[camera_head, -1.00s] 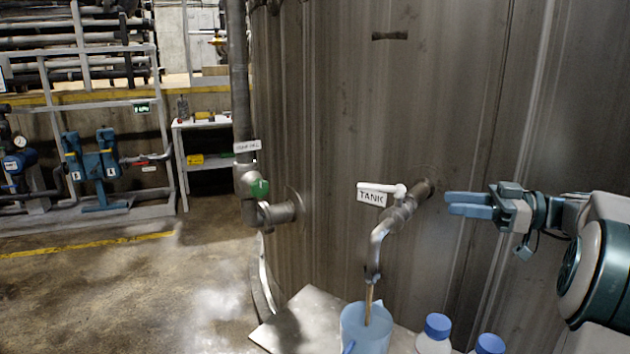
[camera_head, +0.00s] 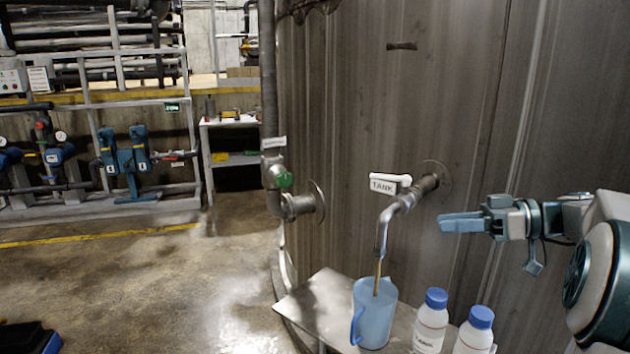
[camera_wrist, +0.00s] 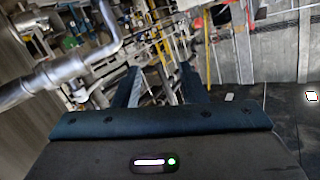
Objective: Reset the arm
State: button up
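My gripper (camera_head: 460,223) is in the air at the right of the head view, pointing left, in front of the tank wall. It is to the right of the tap and apart from it. In the wrist view its two fingers (camera_wrist: 160,88) stand apart with nothing between them. The tap with a white handle and TANK label (camera_head: 385,185) comes out of the tank. A thin brownish stream (camera_head: 377,275) runs from its spout into a blue pitcher (camera_head: 375,318) below. The tap's pipe (camera_wrist: 65,75) also shows at the left of the wrist view.
The pitcher and two white bottles with blue caps (camera_head: 432,325) (camera_head: 475,335) stand on a metal shelf (camera_head: 318,300) by the large tank (camera_head: 340,120). A green-handled valve (camera_head: 284,180) is further left. The floor (camera_head: 150,280) at left is mostly open.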

jog(key=s+a+f+m+g+h+p, duration=0.2)
jog(key=s+a+m+h+p, duration=0.15)
jog(key=a, duration=0.45)
jog(key=s+a+f+m+h+p, duration=0.1)
jog(key=s+f+m+h+p, duration=0.1)
jog(key=s+m+h+p, duration=0.2)
jog(key=s+a+f+m+h+p, duration=0.1)
jog(key=s+f+m+h+p, duration=0.2)
jog(key=s+h, duration=0.5)
jog(key=shift+s+a+f+m+p, duration=0.2)
jog(key=shift+s+m+p, duration=0.55)
jog(key=shift+s, duration=1.9)
dwell(3.3)
